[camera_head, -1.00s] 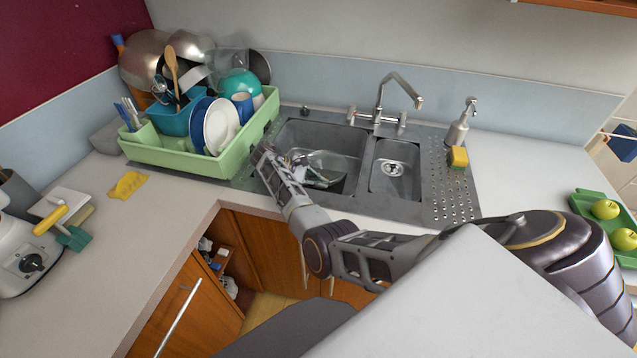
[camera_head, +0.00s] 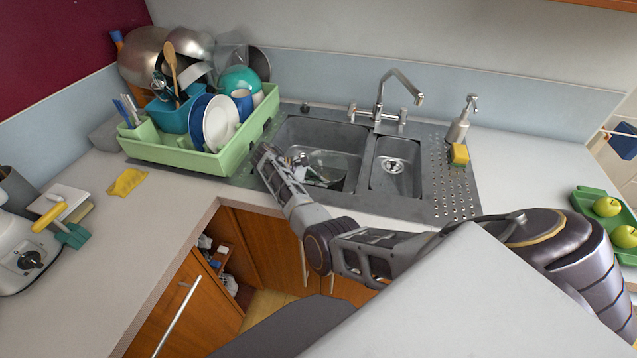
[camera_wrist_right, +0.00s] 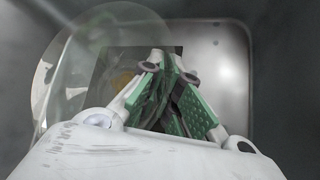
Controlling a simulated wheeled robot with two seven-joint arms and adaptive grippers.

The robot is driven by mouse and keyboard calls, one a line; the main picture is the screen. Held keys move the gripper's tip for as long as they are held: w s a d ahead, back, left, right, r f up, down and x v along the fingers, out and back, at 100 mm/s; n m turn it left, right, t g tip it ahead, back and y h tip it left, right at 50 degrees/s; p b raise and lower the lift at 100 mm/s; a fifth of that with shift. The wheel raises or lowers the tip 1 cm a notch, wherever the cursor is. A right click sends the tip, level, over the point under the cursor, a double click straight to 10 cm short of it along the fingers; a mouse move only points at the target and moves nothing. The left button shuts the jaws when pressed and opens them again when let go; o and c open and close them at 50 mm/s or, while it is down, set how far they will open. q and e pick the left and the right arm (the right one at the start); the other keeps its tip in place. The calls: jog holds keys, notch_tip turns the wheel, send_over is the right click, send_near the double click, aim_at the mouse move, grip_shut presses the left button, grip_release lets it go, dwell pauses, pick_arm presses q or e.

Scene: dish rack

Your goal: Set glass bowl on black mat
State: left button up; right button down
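The glass bowl (camera_wrist_right: 75,75) is clear and hard to make out. It shows large on the left of the right wrist view and faintly in the left sink basin in the head view (camera_head: 338,163). My right gripper (camera_head: 318,178) reaches down into that basin. In the right wrist view its green-padded fingers (camera_wrist_right: 165,62) come together at the bowl's right edge and appear shut on its wall. A dark square patch (camera_wrist_right: 112,62) shows through the glass; I cannot tell for certain that it is the black mat. My left gripper is out of view.
The sink (camera_head: 433,185) has a second, empty basin (camera_head: 393,165) and a tap (camera_head: 380,100) behind. A full green dish rack (camera_head: 185,158) stands left of it. A soap dispenser (camera_head: 459,125) and sponge (camera_head: 460,154) stand right.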

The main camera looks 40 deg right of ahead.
jog(key=shift+f, duration=0.15)
dwell(0.7)
jog(key=c, duration=1.6)
grip_release()
jog(key=shift+o, duration=0.2)
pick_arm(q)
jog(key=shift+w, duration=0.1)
pick_arm(e)
jog(key=shift+f, duration=0.15)
jog(key=v, duration=0.7)
jog(key=shift+a+r, duration=0.2)
jog(key=shift+r, duration=0.1)
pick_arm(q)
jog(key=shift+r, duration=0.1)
